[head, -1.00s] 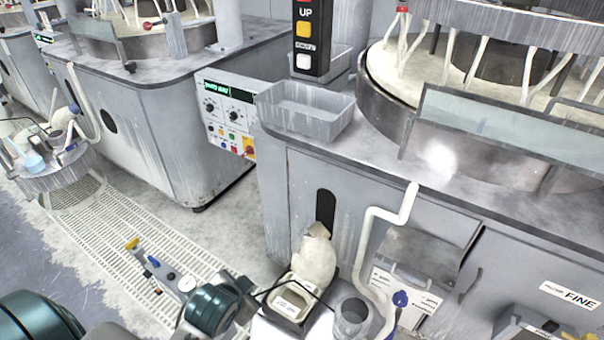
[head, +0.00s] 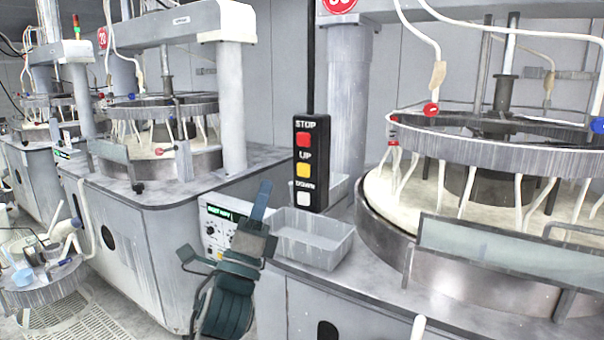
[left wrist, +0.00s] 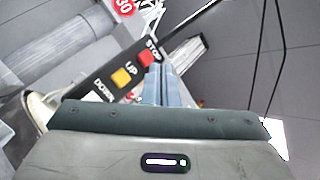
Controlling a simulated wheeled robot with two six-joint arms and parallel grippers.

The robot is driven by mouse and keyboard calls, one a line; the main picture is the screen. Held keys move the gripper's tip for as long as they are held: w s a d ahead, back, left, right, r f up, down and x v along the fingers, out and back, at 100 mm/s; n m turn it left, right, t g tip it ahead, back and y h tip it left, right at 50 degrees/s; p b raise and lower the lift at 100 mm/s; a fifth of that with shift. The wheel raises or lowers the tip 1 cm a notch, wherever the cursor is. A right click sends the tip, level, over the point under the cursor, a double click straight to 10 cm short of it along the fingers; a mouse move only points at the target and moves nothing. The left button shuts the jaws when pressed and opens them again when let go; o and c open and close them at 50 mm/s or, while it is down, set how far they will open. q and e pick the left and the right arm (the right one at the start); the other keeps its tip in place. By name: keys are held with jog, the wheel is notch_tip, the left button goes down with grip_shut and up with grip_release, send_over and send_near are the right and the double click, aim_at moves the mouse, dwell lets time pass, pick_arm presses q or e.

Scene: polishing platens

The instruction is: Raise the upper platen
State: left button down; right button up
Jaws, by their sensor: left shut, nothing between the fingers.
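The upper platen (head: 480,150) is a streaked grey ring hung above the cream lower platen (head: 375,190) on the right machine, with a visible gap between them. A black hanging button box (head: 311,180) has a red STOP button (head: 303,139), a yellow UP button (head: 303,170) and a white DOWN button (head: 303,199). My left gripper (head: 262,198) is shut and empty, pointing up, left of and lower than the box. In the left wrist view the shut fingers (left wrist: 160,84) show in front of the box, near the yellow UP button (left wrist: 121,77). My right gripper is not in view.
A grey plastic tray (head: 312,240) stands on the machine's ledge below the button box. A control panel (head: 222,228) is partly behind my left arm. A clear splash guard (head: 500,250) fronts the platens. A second machine (head: 150,240) stands at left.

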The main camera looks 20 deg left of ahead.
aim_at(303, 170)
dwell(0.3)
pick_arm(q)
jog(key=w+d, duration=0.1)
jog(key=w, duration=0.7)
jog(key=shift+w, duration=0.35)
jog(key=shift+w+d+p, duration=0.15)
jog(key=shift+p, duration=0.2)
dwell(1.5)
jog(key=shift+w, duration=0.25)
